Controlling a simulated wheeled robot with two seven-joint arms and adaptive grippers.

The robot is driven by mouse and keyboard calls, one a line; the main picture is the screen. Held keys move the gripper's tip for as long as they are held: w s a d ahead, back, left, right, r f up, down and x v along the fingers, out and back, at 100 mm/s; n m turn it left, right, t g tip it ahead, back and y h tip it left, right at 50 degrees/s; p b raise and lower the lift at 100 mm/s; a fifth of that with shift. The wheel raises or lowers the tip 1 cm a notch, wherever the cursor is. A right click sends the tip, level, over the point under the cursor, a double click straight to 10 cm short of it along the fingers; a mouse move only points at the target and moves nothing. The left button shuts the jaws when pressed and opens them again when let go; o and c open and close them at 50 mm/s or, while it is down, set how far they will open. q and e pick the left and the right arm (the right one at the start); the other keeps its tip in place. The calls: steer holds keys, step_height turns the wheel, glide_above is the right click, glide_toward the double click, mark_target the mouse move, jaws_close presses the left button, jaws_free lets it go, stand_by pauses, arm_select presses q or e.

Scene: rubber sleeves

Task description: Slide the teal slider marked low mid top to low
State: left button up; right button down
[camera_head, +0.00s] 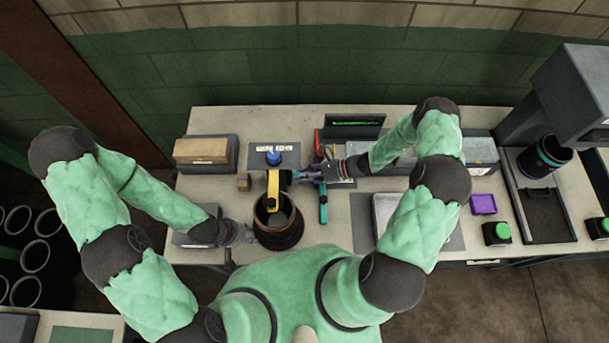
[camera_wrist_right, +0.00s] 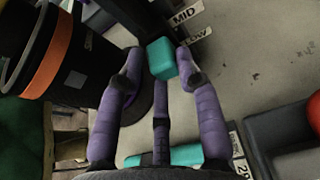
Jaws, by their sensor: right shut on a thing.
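The teal slider (camera_wrist_right: 161,58) is a small block between the fingertips of my right gripper (camera_wrist_right: 156,63), which is shut on it. A dark upright with white labels reading MID and LOW is behind it in the right wrist view; the block appears beside the LOW label (camera_wrist_right: 198,36), but its exact level is hard to tell. The top label is out of view. In the head view my right gripper (camera_head: 298,176) is right of a yellow piece (camera_head: 273,190). My left gripper (camera_head: 240,234) is low beside a dark round container (camera_head: 280,232); its fingers are too small to read.
A teal-handled tool (camera_head: 323,205) lies just below my right gripper. A blue knob (camera_head: 273,157) and a small box (camera_head: 243,182) stand nearby. A grey tray (camera_head: 386,210) and a purple block (camera_head: 483,204) are to the right.

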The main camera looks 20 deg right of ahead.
steer(key=shift+w+d, duration=0.35)
steer(key=shift+w, duration=0.15)
steer(key=c, duration=1)
jaws_free()
steer(key=shift+c, duration=0.2)
steer(key=shift+f, duration=0.1)
steer(key=v, duration=1.2)
steer(key=shift+a, duration=0.1)
